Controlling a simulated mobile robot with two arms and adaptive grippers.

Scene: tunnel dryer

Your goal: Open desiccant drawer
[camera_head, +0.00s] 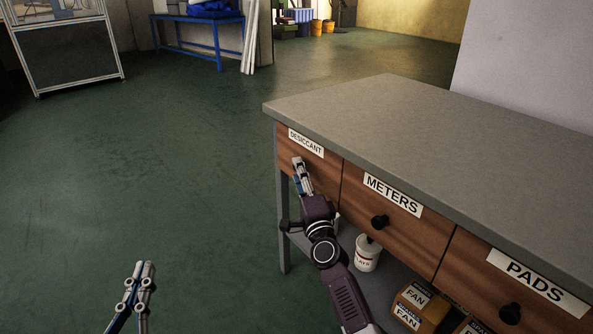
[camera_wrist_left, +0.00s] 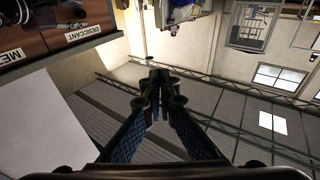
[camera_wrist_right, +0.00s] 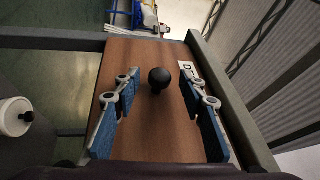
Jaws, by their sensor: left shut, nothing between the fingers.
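The desiccant drawer (camera_head: 312,166) is the leftmost wooden front under the grey bench top, with a white DESICCANT label (camera_head: 306,143). It looks closed, flush with the drawers beside it. My right gripper (camera_head: 299,164) is in front of it and hides its knob in the head view. In the right wrist view the black round knob (camera_wrist_right: 159,79) shows between and beyond the open fingers of that gripper (camera_wrist_right: 161,92), with nothing held. My left gripper (camera_head: 142,270) is shut and empty, low over the floor at the left. Its closed fingers also show in the left wrist view (camera_wrist_left: 160,76).
Drawers labelled METERS (camera_head: 392,213) and PADS (camera_head: 500,290) stand to the right, each with a black knob. A white tub (camera_head: 367,256) and cardboard boxes (camera_head: 420,303) sit on the shelf below. The floor left of the bench (camera_head: 180,170) is clear.

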